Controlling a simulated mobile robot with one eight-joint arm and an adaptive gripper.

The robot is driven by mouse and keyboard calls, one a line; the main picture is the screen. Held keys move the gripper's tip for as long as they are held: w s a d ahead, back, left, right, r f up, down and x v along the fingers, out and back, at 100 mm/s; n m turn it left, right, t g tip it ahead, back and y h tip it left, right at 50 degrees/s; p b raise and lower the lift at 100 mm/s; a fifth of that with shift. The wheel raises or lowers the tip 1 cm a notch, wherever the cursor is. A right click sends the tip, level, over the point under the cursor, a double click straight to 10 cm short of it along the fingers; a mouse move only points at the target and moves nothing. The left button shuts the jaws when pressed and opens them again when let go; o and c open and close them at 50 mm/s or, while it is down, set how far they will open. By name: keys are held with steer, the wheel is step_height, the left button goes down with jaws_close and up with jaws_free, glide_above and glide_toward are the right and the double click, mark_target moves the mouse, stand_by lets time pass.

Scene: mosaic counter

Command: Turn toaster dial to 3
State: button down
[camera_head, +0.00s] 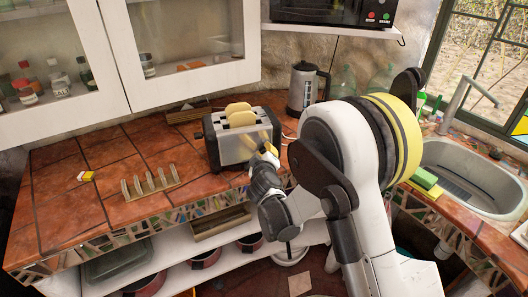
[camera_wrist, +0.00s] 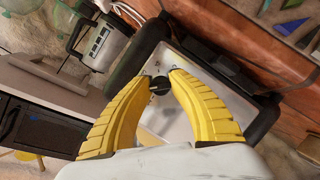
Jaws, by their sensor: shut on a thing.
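The toaster (camera_head: 232,150) is silver with black ends and stands near the counter's front edge, with two slices of bread (camera_head: 240,115) in its top. In the wrist view its metal front (camera_wrist: 168,124) shows tilted between my fingers. The black round dial (camera_wrist: 160,85) sits on that front, between my fingertips. My gripper (camera_head: 268,150) is at the toaster's front right in the head view. In the wrist view its two yellow fingers (camera_wrist: 163,77) are closed around the dial. The dial's marks are too small to read, and the dial is hidden in the head view.
A kettle (camera_head: 304,87) stands behind the toaster to the right. A wooden rack (camera_head: 150,184) and a small yellow-and-white item (camera_head: 86,176) lie to the left on the tiled counter (camera_head: 60,210). A sink (camera_head: 470,180) is at the right. Upper cabinets (camera_head: 185,40) hang above.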

steer(key=shift+m, duration=0.3)
steer(key=m+g+y, duration=0.1)
steer(key=m+y, duration=0.1)
steer(key=m, duration=0.1)
steer(key=shift+b, duration=0.4)
steer(key=shift+m+g+y+b, duration=0.4)
steer(key=shift+m+y, duration=0.4)
steer(key=shift+m, duration=0.4)
steer(key=c, duration=1.2)
jaws_free()
steer(key=shift+w, duration=0.1)
